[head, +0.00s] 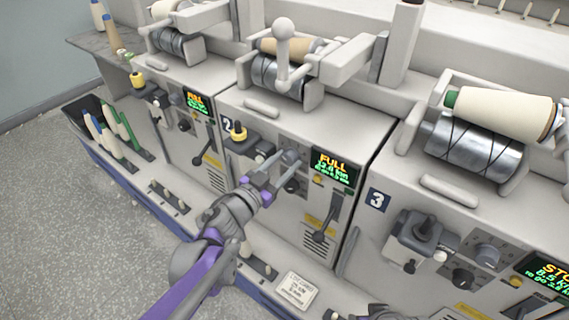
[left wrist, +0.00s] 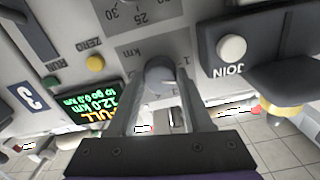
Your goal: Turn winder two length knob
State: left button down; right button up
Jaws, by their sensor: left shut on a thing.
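Winder two has a panel marked 2 with a display (head: 331,168) reading FULL. The display shows in the left wrist view (left wrist: 93,104) as 12.0 km, to go 0.0 km, upside down. The grey length knob (left wrist: 160,75) sits on the panel beside it, near a km marking. My left gripper (head: 288,158) reaches the panel of winder two, shut on this knob, with one finger on each side. The fingers largely hide the knob in the head view.
A darker knob (head: 291,186) sits just below, and a lever (head: 320,236) to the right. A black joining unit with a white JOIN button (left wrist: 231,48) is close beside the fingers. Winder three's panel (head: 377,200) lies to the right. Open floor (head: 60,210) is at left.

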pick_arm(q)
jog(key=n+b, duration=0.1)
jog(key=n, duration=0.4)
jog(key=shift+n, duration=0.4)
dwell(0.4)
jog(key=shift+c, duration=1.6)
grip_release()
jog(key=shift+s, duration=0.1)
jog(key=p+v, duration=0.1)
jog(key=v, duration=0.9)
jog(key=shift+s+a+p, duration=0.2)
jog(key=shift+s+p, duration=0.1)
jog(key=shift+p, duration=0.05)
